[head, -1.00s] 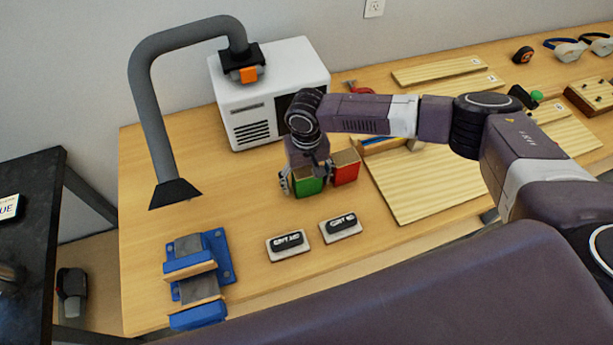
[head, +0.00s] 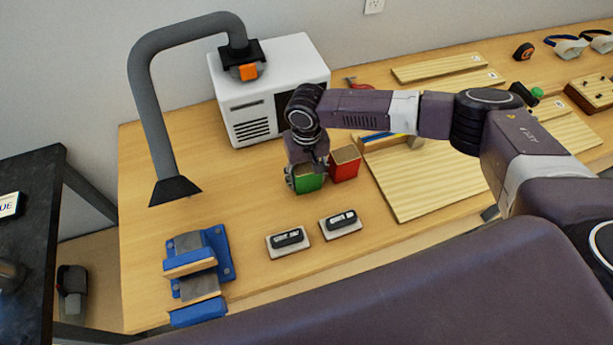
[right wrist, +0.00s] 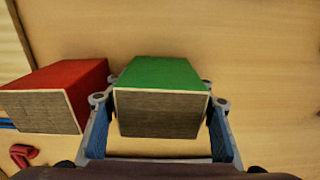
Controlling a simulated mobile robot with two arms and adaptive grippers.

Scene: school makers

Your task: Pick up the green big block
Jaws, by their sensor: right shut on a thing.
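The green big block (head: 308,181) is on the wooden table in the head view, right at my right gripper (head: 306,178). In the right wrist view the green block (right wrist: 162,75) sits between the two fingers of my right gripper (right wrist: 160,108), one on each side. The gripper is shut on it. I cannot tell whether the block is clear of the table. The arm's end hides part of the block in the head view. My left gripper is not in view.
A red block (head: 344,163) stands close to the right of the green one; it also shows in the wrist view (right wrist: 62,92). Two black items on pale bases (head: 341,224) lie in front. A blue vise (head: 198,262) is at the front left, a white machine (head: 236,98) behind.

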